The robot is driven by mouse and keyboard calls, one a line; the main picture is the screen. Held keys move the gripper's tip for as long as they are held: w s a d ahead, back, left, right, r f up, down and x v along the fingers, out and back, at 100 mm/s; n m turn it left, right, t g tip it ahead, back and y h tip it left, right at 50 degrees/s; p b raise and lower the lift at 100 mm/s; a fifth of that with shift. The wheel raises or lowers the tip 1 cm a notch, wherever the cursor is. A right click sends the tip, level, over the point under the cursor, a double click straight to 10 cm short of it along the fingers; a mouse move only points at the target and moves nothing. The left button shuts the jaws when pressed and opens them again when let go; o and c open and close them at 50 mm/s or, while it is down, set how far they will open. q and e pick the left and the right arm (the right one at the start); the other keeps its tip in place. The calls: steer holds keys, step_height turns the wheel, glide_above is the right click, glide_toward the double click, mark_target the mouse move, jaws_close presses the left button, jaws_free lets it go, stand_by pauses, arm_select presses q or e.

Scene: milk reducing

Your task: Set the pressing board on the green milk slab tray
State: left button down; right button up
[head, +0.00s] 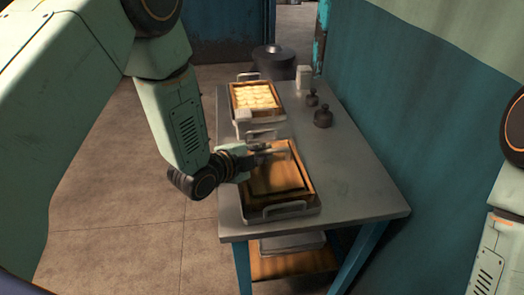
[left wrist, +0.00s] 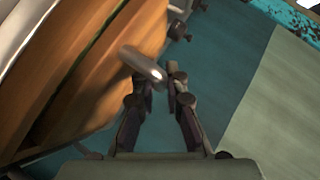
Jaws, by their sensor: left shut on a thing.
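The pressing board (head: 275,178) is a brown wooden panel over the near tray (head: 283,214), which is metal with a wooden frame and a loop handle at its front. The board lies within the frame's outline; I cannot tell whether it touches what is below. My left gripper (head: 262,150) is at the board's far side, shut on its grey metal handle. In the left wrist view the handle (left wrist: 143,64) reaches between the left fingertips (left wrist: 164,78), beside the wooden board (left wrist: 130,30). A thin green line shows between wooden layers there. My right gripper is out of view.
Behind stands another tray (head: 232,110) with pale pieces in it. The table's right side is clear. A teal wall (head: 400,110) runs along the right.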

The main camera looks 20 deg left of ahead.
arm_select(q)
steer(key=shift+w, duration=0.1)
stand_by(0.5)
steer(key=shift+f, duration=0.1)
steer(key=c, duration=1.7)
jaws_free()
steer(key=o, duration=0.4)
steer(key=v, duration=1.2)
